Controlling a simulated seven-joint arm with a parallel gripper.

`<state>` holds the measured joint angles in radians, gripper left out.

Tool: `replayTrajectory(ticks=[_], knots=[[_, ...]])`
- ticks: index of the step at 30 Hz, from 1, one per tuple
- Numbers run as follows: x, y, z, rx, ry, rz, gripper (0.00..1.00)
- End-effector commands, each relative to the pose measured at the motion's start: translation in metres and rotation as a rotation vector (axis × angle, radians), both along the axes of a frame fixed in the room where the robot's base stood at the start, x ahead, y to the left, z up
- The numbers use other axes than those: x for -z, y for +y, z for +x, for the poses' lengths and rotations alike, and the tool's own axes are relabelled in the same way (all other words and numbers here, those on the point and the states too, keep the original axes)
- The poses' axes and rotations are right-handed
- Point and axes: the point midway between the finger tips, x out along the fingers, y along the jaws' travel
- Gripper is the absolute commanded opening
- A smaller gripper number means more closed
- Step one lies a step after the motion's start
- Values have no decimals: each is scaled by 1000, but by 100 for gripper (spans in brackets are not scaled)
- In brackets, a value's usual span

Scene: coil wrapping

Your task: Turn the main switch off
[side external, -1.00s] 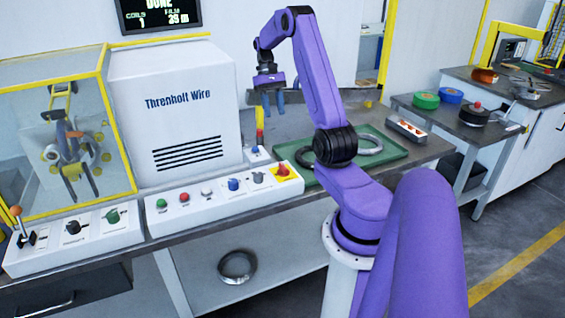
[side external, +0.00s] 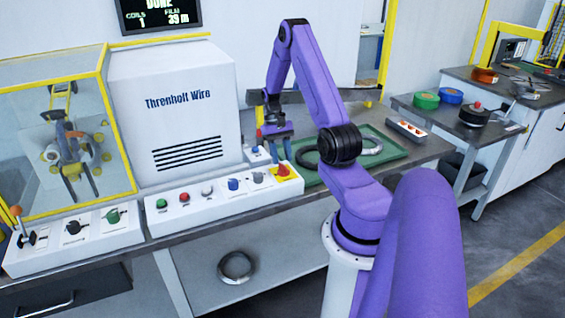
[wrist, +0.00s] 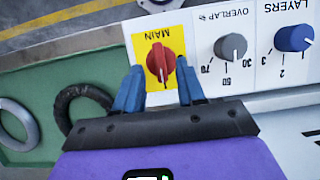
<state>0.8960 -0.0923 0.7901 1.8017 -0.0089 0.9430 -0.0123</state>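The main switch is a red knob on a yellow plate marked MAIN. It shows in the wrist view (wrist: 160,62) just ahead of my gripper and in the side view (side external: 283,170) at the right end of the control panel. My gripper (wrist: 158,80) is open, its blue fingers to either side of the knob in the picture. In the side view my gripper (side external: 281,150) points down above the switch. Whether the fingers touch the knob cannot be told. The knob's handle runs along the plate's up-down direction in the wrist view.
A grey overlap knob (wrist: 230,47) and a blue layers knob (wrist: 293,38) sit beside the switch. A green tray (side external: 398,163) with a black and a grey coil lies close on the other side.

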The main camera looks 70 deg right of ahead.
Motion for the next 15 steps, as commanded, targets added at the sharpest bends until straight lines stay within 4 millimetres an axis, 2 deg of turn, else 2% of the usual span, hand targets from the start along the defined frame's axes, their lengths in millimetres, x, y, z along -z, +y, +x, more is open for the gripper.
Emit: replayTrajectory(ticks=[6,15], knots=[[20,6,-6,0,0,0,39],[24,7,-7,1,0,0,39]])
